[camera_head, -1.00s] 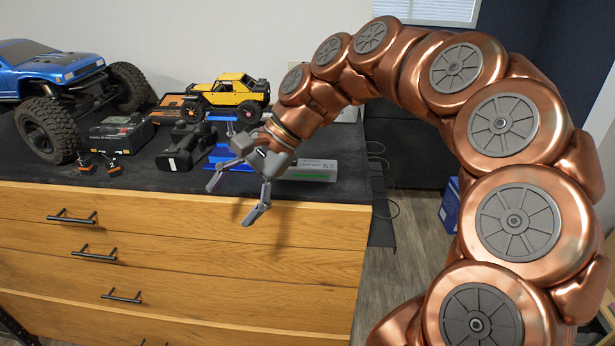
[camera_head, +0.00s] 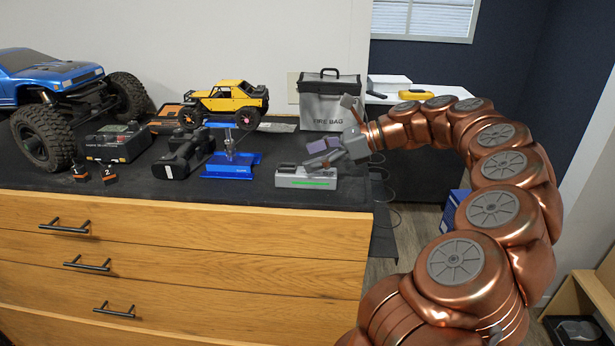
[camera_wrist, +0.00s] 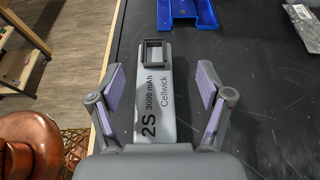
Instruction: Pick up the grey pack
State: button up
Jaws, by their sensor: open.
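The grey pack (camera_head: 306,181) lies flat near the front right edge of the dark worktop, with a green stripe on its side. In the wrist view the grey pack (camera_wrist: 155,90) shows the print "2S 3000 mAh Cellwick" and a dark square frame at its far end. My gripper (camera_head: 328,136) is open over the pack in the head view. In the wrist view the open fingers of my gripper (camera_wrist: 160,75) are spread on either side of the pack, with a gap on both sides. The pack's near end is hidden by my gripper's body.
A blue stand (camera_head: 231,168) is left of the pack, with a black device (camera_head: 182,156) beyond it. A grey fire bag (camera_head: 326,110) stands behind, near a yellow crawler (camera_head: 228,100). A large blue truck (camera_head: 55,75) is far left. The worktop edge is close on the right.

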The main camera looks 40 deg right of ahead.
aim_at(292, 165)
jog(key=shift+w+a+f, duration=0.2)
jog(key=shift+a+f, duration=0.05)
jog(key=shift+a, duration=0.4)
jog(key=p+x, duration=0.1)
jog(key=x, duration=0.3)
jog(key=shift+s+a+f, duration=0.1)
jog(key=shift+s, duration=0.1)
grip_shut()
